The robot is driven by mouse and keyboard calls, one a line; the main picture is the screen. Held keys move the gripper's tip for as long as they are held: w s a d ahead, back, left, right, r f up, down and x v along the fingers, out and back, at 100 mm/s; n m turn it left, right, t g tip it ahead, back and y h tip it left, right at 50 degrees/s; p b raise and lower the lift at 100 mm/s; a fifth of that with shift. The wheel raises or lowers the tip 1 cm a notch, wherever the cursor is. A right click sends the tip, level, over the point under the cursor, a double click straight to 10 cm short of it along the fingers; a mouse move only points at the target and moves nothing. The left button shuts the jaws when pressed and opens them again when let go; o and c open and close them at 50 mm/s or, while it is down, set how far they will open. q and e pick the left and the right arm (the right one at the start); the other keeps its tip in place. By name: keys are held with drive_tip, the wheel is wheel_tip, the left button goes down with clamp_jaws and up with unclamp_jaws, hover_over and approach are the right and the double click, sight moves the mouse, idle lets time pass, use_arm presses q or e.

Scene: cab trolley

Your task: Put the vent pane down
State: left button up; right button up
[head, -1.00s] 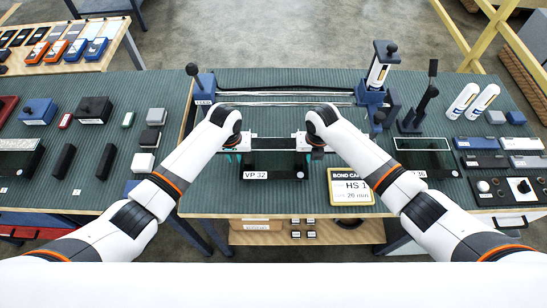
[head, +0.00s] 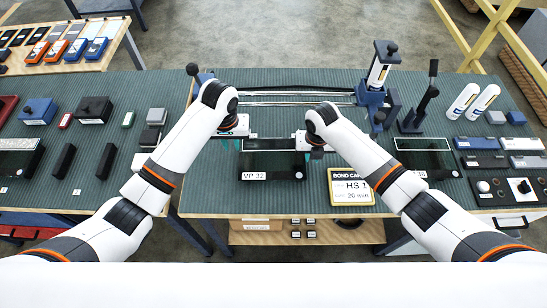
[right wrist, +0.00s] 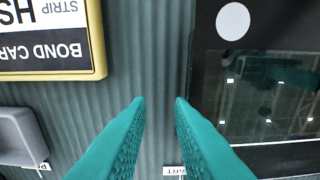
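The vent pane (head: 272,160), a dark glass with a black border and a label VP 32, lies at the middle of the green ribbed table top and looks flat. My left gripper (head: 231,144) is beside the pane's far left corner; its two teal fingers look apart, with nothing seen between them. My right gripper (head: 312,152) is at the pane's right side. In the right wrist view its teal fingers (right wrist: 159,100) are apart with only the mat between them. The pane (right wrist: 265,95) shows there to the right of the fingers, with a white dot on its border.
The yellow-edged bond card (head: 350,187) lies right of the pane and also shows in the right wrist view (right wrist: 50,40). Another dark framed panel (head: 425,158) lies further right. Long thin rods (head: 290,99) lie behind. A blue stand (head: 372,97) with a cartridge is at the back.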

wheel_tip(320, 180, up, 11)
drive_tip(key=shift+s+r, duration=0.2)
drive_tip(key=shift+s, duration=0.2)
idle(0.4)
